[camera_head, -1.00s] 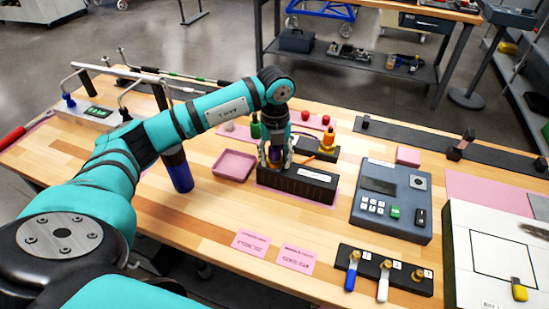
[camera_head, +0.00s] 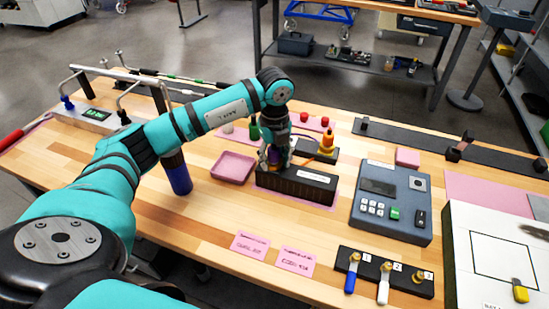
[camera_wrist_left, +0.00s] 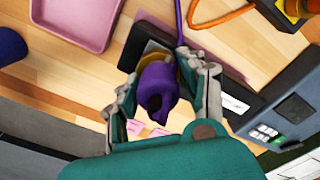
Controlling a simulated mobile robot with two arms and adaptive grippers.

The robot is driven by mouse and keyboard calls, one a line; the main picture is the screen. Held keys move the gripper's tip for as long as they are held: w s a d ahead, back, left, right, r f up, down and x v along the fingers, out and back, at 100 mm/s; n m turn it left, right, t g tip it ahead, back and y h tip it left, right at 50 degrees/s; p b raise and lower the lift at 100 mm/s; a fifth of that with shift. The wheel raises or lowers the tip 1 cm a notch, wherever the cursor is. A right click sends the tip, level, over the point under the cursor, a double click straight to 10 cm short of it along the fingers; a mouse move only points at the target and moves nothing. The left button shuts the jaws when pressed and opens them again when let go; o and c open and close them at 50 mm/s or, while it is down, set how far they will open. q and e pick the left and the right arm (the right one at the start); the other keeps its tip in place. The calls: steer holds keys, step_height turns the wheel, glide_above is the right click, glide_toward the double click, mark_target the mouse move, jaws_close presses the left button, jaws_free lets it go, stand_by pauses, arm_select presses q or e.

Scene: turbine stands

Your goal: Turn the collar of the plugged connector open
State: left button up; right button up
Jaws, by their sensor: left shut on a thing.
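The purple connector (camera_wrist_left: 158,85) sits at the black block (camera_head: 297,183) in the middle of the bench, with a purple cable (camera_wrist_left: 178,22) running from it. A brass-coloured ring (camera_wrist_left: 155,48) shows beside it in the left wrist view. My left gripper (camera_head: 274,157) points down over the block and is shut on the connector. In the left wrist view my left gripper (camera_wrist_left: 162,88) has one finger on each side of the purple body. The collar's exact contact with the fingertips is hard to make out. My right gripper is not in view.
A pink tray (camera_head: 233,167) lies left of the block. An orange connector (camera_head: 327,140) stands behind it with an orange cable (camera_wrist_left: 225,17). A grey keypad box (camera_head: 392,200) stands to the right. A valve strip (camera_head: 385,272) lies in front. A dark blue cylinder (camera_head: 178,178) stands beside my arm.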

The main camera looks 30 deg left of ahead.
mark_target(275, 150)
arm_select(q)
steer(key=o, duration=1.2)
steer(key=shift+r, duration=0.1)
step_height(275, 150, up, 12)
steer(key=shift+f, duration=0.1)
